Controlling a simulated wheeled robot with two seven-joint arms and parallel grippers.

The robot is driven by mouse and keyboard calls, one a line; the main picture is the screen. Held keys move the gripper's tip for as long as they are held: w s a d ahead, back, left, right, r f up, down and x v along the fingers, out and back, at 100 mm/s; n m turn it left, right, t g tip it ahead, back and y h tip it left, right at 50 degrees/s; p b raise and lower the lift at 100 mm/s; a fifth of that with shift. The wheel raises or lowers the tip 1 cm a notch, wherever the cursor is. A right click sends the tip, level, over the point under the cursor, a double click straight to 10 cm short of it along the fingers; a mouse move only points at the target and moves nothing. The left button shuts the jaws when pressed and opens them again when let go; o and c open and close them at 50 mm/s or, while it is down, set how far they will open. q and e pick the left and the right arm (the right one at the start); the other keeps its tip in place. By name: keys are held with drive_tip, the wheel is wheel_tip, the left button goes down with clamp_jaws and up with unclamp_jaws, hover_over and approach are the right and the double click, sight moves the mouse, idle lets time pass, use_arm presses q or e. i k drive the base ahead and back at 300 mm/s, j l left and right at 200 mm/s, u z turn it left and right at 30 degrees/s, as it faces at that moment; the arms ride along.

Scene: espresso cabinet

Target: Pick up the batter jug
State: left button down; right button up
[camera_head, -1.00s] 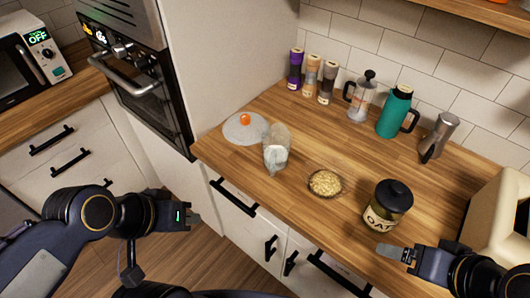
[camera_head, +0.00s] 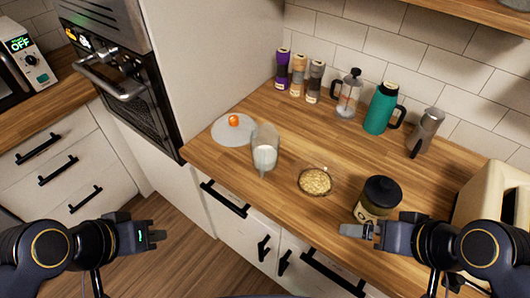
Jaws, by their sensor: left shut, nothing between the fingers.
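The batter jug (camera_head: 265,150) looks like the clear jug with whitish contents, standing upright on the wooden counter near its front edge. My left gripper (camera_head: 160,235) is shut and empty. It is in front of the counter, to the lower left of the jug and well apart from it. My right gripper (camera_head: 346,230) is at the lower right, just in front of the dark-lidded oat jar. Its fingers overlap in this view, so I cannot tell whether they are open.
A pale disc (camera_head: 228,139) with an orange knob lies left of the jug. A bowl of oats (camera_head: 315,181) and the oat jar (camera_head: 375,199) stand to its right. Behind are a french press (camera_head: 347,97), a green flask (camera_head: 381,108) and a moka pot (camera_head: 425,132). Drawer handles (camera_head: 223,199) project below the counter.

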sight(265, 140)
drive_tip(key=i+j, duration=0.15)
drive_tip(key=j, duration=0.2)
drive_tip(key=i+j, duration=0.15)
drive_tip(key=j, duration=0.25)
drive_tip(key=i+j, duration=0.15)
drive_tip(key=j, duration=0.2)
drive_tip(key=j+z, duration=0.2)
drive_tip(key=z, duration=2.1)
drive_tip(key=i+j, duration=0.05)
drive_tip(key=j, duration=0.05)
